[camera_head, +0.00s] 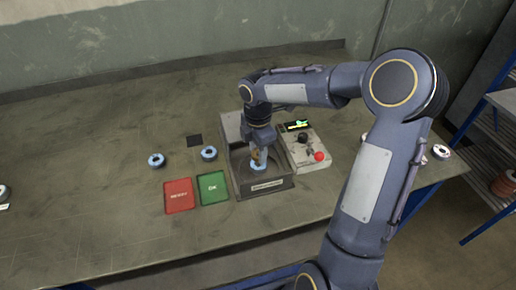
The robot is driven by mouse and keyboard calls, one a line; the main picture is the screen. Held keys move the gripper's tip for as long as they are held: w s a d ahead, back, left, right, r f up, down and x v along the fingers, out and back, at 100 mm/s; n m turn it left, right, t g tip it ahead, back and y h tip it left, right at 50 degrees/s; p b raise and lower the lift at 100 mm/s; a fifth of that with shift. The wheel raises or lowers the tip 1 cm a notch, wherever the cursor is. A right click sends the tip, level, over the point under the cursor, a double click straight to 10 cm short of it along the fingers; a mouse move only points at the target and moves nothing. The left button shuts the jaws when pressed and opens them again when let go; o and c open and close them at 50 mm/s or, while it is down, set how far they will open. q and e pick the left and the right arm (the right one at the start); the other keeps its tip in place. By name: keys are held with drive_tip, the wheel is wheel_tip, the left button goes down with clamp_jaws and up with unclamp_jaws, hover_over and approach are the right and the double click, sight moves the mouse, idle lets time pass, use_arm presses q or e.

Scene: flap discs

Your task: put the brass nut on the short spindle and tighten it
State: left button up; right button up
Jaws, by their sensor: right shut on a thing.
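My right gripper (259,154) reaches down into the open grey metal box (265,187) on the workbench. It is shut on a small brass-coloured piece, which looks like the brass nut (256,159). A flap disc with a blue ring (259,168) lies right below the fingertips inside the box. The short spindle is hidden by the gripper and the disc, and I cannot tell whether the nut touches it. My left gripper is not in view.
A control box (306,150) with a black knob, red button and lit display stands right of the metal box. Red (179,196) and green (213,188) trays lie left. Two blue-ringed discs (156,160) (209,153) and a dark square (194,141) lie near. The left bench is mostly clear.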

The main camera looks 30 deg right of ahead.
drive_tip(key=shift+f+b, duration=0.4)
drive_tip(key=shift+f, duration=0.4)
idle(0.9)
drive_tip(key=shift+f+b, duration=0.45)
drive_tip(key=shift+f, duration=0.3)
drive_tip(key=shift+f+m+b, duration=0.1)
drive_tip(key=shift+m+b, duration=0.2)
drive_tip(key=shift+m, duration=0.5)
drive_tip(key=m, duration=0.4)
drive_tip(key=shift+b, duration=0.4)
drive_tip(key=m, duration=0.4)
drive_tip(key=shift+m+b, duration=0.3)
drive_tip(key=shift+m, duration=0.9)
